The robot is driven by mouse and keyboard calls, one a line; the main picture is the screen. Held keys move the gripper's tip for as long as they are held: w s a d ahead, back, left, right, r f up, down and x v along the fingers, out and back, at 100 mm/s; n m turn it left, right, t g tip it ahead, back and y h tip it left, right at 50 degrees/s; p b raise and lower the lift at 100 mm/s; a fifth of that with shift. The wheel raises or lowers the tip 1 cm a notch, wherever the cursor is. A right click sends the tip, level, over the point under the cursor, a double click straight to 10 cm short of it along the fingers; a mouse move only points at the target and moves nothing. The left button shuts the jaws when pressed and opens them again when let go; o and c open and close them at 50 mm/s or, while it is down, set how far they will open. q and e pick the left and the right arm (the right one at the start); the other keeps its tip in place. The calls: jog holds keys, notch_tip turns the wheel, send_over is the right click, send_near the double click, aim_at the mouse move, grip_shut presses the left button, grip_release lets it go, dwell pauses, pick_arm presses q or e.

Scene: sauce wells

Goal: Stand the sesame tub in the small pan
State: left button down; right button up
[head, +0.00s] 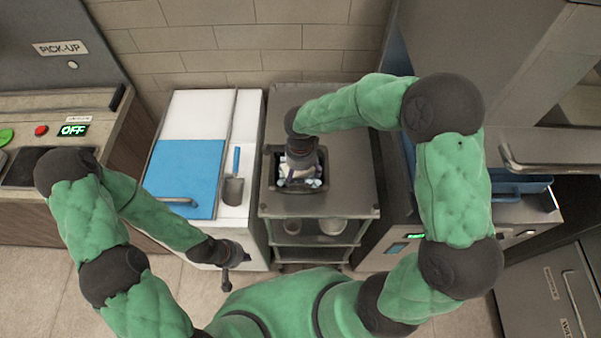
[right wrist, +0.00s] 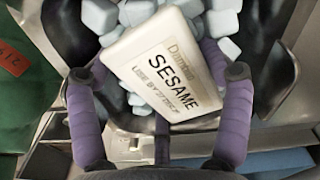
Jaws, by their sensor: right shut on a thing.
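The sesame tub (right wrist: 162,68) has a cream lid labelled SESAME. In the right wrist view it sits tilted in the picture between the purple fingers of my right gripper (right wrist: 160,112), which is shut on it. Pale cubes (right wrist: 135,12) lie around and beyond it. In the head view my right gripper (head: 299,172) points down over a black pan (head: 270,160) holding pale cubes, on the grey cart. Its wrist hides most of the tub there. I cannot tell which vessel is the small pan. My left gripper (head: 236,272) is open and empty, low in front of the white counter.
The grey cart (head: 345,190) has lower shelves with a pale container (head: 331,227). To its left, a white counter (head: 200,115) bears a blue panel (head: 185,175) and a scoop (head: 233,185). A steel appliance stands right. The tiled wall closes the back.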

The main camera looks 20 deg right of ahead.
jog(key=shift+f, duration=0.15)
jog(key=shift+f, duration=0.1)
jog(key=o, duration=1.1)
jog(key=shift+o, duration=0.2)
jog(key=shift+r, duration=0.2)
notch_tip(320, 180, up, 12)
jog(key=p, duration=0.2)
jog(key=shift+f, duration=0.1)
